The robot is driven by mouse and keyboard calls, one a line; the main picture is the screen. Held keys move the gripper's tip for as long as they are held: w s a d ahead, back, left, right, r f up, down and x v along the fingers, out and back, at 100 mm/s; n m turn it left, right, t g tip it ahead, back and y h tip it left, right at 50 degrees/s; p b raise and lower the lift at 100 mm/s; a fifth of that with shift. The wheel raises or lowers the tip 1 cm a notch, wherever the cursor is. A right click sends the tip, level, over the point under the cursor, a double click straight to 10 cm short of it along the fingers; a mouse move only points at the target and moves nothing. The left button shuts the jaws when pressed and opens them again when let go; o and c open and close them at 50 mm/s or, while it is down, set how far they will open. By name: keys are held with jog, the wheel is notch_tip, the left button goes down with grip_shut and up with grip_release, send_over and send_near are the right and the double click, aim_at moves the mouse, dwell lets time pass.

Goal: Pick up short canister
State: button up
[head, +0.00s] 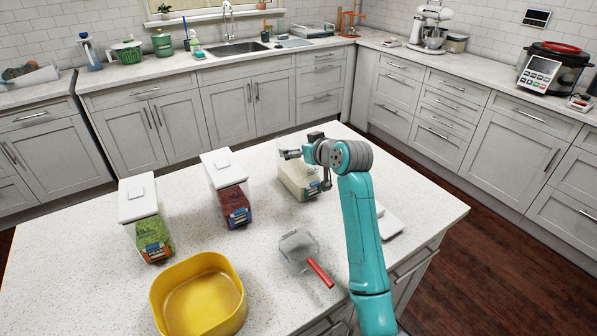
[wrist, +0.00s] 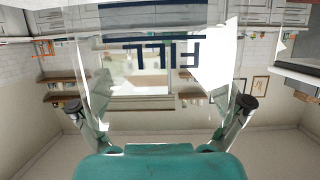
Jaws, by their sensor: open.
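A clear canister (head: 297,181) with pale contents and a small coloured label stands on the island, left of my arm. My gripper (head: 308,168) is open at its upper part, with one finger toward its left and one hanging at its right side. In the wrist view, a clear container wall (wrist: 165,75) with inverted dark lettering fills the space between the spread fingers. Contact cannot be told. A red-filled canister (head: 228,190) and a green-filled canister (head: 146,218), both with white lids, stand farther left. Part of the pale canister's top is hidden by my gripper.
A yellow bowl (head: 198,298) stands at the island's front left. A clear scoop with a red handle (head: 319,271) lies near my arm. A flat white piece (head: 391,223) lies right of the arm. Clear countertop lies between the canisters and at the island's right end.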

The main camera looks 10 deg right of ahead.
jog(key=shift+w+a+f, duration=0.1)
jog(key=shift+w, duration=0.1)
jog(key=c, duration=1.7)
jog(key=shift+r, duration=0.2)
